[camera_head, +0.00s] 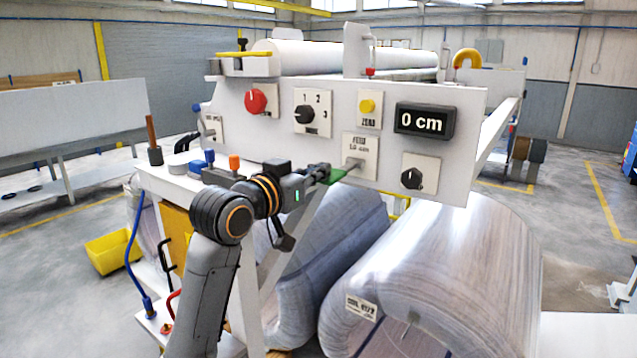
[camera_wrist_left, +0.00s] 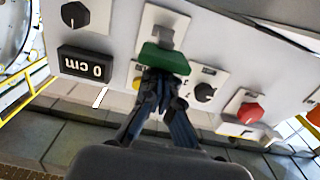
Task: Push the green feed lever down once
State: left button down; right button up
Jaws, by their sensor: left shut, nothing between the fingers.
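The green feed lever (camera_head: 338,177) sticks out from the FEED plate (camera_head: 360,157) on the white control panel. Its green handle (camera_wrist_left: 165,58) is broad and flat in the left wrist view, which shows the panel upside down. My left gripper (camera_head: 322,173) is shut and empty, with its fingertips right at the green handle. In the left wrist view the closed fingers (camera_wrist_left: 158,82) end at the handle's near edge and overlap it a little. I cannot tell whether they touch it. The display (camera_head: 424,121) reads 0 cm. My right gripper is not in view.
The panel also carries a red knob (camera_head: 256,100), a black 1-2-3 selector (camera_head: 305,114), a yellow ZERO button (camera_head: 368,107) and a lower black knob (camera_head: 411,179). Large wrapped rolls (camera_head: 450,275) stand below. A side shelf with small tools lies left of the panel.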

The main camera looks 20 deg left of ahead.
pick_arm(q)
jog(key=shift+t+h, duration=0.3)
jog(key=shift+t, duration=0.3)
jog(key=shift+f+b, duration=1.9)
jog(key=shift+f, duration=0.7)
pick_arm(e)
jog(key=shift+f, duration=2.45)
pick_arm(q)
jog(key=shift+f, duration=0.1)
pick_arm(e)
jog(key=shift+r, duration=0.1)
